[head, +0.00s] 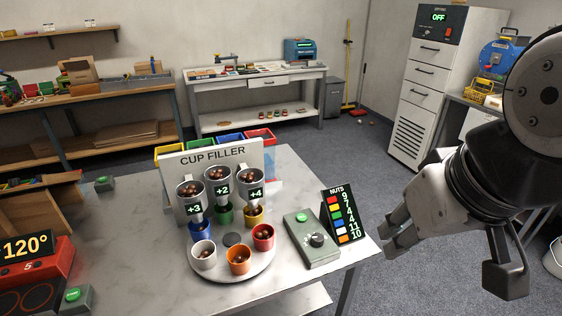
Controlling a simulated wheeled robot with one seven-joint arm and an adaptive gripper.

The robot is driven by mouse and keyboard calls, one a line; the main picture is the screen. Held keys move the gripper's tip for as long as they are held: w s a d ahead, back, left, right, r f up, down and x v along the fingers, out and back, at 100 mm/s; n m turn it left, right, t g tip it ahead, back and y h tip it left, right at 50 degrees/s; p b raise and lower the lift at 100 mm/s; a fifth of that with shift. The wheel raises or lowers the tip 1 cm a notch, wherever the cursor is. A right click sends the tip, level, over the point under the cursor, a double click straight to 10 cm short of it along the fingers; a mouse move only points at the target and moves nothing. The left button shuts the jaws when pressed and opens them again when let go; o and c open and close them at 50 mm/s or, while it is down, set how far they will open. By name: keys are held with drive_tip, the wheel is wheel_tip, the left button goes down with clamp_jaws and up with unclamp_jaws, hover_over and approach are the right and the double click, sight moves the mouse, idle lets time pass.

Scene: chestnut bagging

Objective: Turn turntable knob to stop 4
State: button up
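The turntable knob (317,240) is a dark round dial on a grey-green control box (325,257) at the front right of the marble table. The stop it points to is too small to read. A green button (302,217) sits behind it on the box. The turntable (232,278), left of the box, carries white, orange, red, yellow, green and blue cups; nuts show in the front ones. My gripper (388,240) is right of the box, apart from the knob and beyond the table's right edge. Its fingers point left; their opening is unclear.
The cup filler (213,153) has three nut-filled hoppers marked +3, +2 and +4 above the turntable. A black NUTS board (340,214) stands close behind the box, between it and my gripper. A red unit showing 120° (35,250) is at left.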

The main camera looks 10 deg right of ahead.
drive_tip(key=o, duration=0.5)
drive_tip(key=w+n, duration=0.1)
drive_tip(key=w, duration=0.2)
drive_tip(key=w+f+n+g+b, duration=0.1)
drive_tip(key=w, duration=0.5)
drive_tip(key=shift+f+n+b, duration=0.3)
drive_tip(key=shift+n, duration=0.1)
drive_tip(key=n+g+b, duration=0.4)
drive_tip(key=n, duration=0.5)
hover_over(318, 237)
wheel_tip(318, 237, down, 23)
wheel_tip(318, 237, down, 13)
drive_tip(key=shift+r, duration=0.1)
drive_tip(key=c, duration=1.2)
